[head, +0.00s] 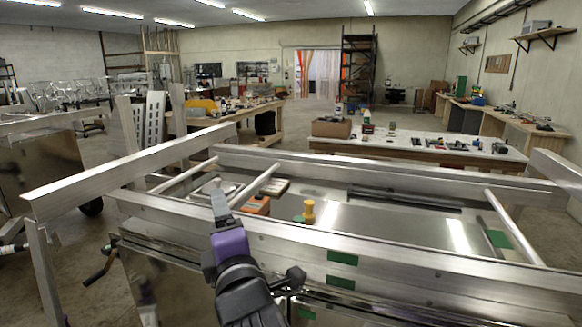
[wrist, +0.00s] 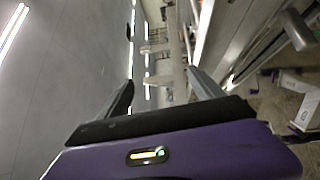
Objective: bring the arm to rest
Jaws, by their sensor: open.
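My gripper (head: 221,204) shows in the head view at lower centre, reaching up in front of the near rail of an aluminium trailer. It has a purple body and grey fingers. In the wrist view the two fingers of my gripper (wrist: 162,90) stand apart with nothing between them. The wrist view is tilted. My arm runs down out of the bottom of the head view.
The trailer's near rail (head: 400,250) crosses behind my gripper. On the trailer bed lie an orange object (head: 257,206) and a yellow knob-like piece (head: 309,211). A white-topped workbench (head: 410,148) with small items stands beyond. Open floor (head: 310,108) lies farther back.

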